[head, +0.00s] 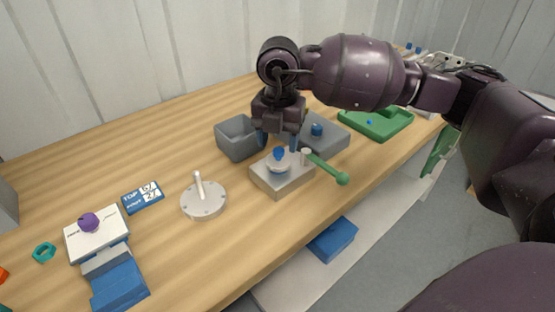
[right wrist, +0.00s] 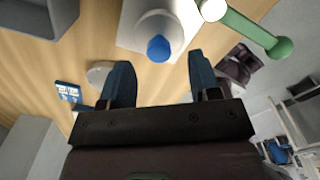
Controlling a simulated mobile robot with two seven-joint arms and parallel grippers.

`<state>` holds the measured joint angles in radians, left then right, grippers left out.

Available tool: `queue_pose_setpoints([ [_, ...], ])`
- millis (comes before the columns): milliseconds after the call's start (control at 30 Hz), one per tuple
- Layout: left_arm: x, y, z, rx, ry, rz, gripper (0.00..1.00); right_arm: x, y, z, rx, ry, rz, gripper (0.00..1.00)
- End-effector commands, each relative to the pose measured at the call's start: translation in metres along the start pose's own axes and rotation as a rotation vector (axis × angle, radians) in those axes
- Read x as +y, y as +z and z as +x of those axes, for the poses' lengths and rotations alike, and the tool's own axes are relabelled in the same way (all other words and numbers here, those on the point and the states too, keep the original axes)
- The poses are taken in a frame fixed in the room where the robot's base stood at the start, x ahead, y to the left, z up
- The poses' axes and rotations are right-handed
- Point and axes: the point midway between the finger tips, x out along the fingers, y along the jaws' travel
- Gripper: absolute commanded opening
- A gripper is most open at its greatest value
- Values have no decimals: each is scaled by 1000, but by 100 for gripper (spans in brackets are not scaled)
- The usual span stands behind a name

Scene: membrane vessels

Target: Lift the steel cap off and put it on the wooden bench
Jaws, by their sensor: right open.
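The steel cap (head: 279,168) is a small round silver disc with a blue knob (head: 279,153) on top. It sits on a pale block (head: 284,185) on the wooden bench (head: 165,245). My right gripper (head: 278,143) points down over the knob, open, its blue fingers to either side. In the right wrist view the cap (right wrist: 153,24) and its knob show beyond the open fingers, in line with the gap between them. My left gripper is not in view.
A green-handled lever (head: 327,168) projects rightward from the block. A grey bin (head: 238,138) stands behind left, a grey tray (head: 328,140) behind right. A round plate with a post (head: 203,203) lies left. Bare bench shows in front of the plate.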

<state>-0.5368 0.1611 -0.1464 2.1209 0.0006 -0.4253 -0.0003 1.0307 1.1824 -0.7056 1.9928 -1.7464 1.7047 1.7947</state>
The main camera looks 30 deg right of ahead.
Motion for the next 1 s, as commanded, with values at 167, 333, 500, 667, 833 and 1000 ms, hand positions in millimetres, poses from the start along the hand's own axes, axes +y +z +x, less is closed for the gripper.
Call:
queue_pose_setpoints([
  [167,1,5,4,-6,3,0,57,0,1,30,5,-6,-1,57],
  [333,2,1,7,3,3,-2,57,0,1,35,0,0,-1,57],
  [500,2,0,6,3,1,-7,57,0,1,34,0,0,-1,52],
  [667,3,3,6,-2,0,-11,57,0,1,34,0,0,0,28],
  [833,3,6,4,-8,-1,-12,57,0,1,34,0,0,0,2],
  [1000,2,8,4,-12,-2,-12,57,0,1,34,0,0,0,0],
])
